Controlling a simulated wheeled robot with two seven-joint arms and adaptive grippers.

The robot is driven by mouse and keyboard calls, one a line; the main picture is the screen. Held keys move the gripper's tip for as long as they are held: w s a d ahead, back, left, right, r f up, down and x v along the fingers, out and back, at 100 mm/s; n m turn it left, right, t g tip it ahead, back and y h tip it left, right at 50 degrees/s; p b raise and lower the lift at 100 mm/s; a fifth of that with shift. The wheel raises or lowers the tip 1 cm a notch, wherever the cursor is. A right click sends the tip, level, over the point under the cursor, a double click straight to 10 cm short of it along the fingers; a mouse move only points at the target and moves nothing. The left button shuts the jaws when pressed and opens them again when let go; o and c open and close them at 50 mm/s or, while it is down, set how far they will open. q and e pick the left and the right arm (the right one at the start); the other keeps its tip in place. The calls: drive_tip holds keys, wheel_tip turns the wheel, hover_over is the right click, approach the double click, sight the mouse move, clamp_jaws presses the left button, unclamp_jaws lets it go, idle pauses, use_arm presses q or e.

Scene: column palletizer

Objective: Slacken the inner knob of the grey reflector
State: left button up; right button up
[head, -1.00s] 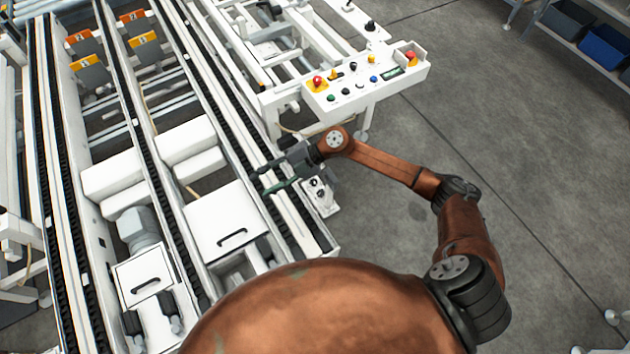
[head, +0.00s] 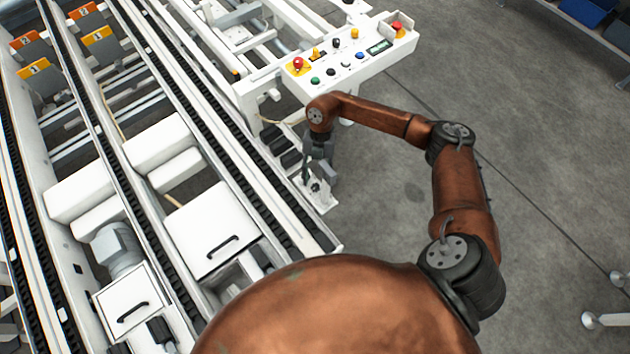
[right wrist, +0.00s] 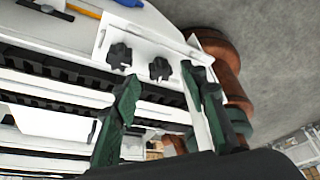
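Two black star-shaped knobs, a left one (right wrist: 119,56) and a right one (right wrist: 159,68), sit side by side on a white bracket plate (right wrist: 145,38) in the right wrist view. My right gripper (right wrist: 160,75) is open, with its two greenish fingers apart. In that picture the right knob appears between the fingertips and the left knob just outside the left finger; contact cannot be told. In the head view my right gripper (head: 313,176) points down over the small white bracket (head: 322,204) and partly hides it. I cannot clearly make out the grey reflector. My left gripper is not in view.
The conveyor's long white rails with black chain (head: 235,180) run beside the bracket. A control panel (head: 345,68) with coloured buttons stands beyond it. White boxes with handles (head: 212,228) lie between the rails. The grey floor (head: 385,210) at the right is open.

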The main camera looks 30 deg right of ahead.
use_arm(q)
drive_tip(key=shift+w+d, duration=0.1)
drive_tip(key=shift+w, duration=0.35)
use_arm(e)
drive_tip(key=shift+x, duration=0.75)
drive_tip(key=shift+c, duration=0.4)
clamp_jaws()
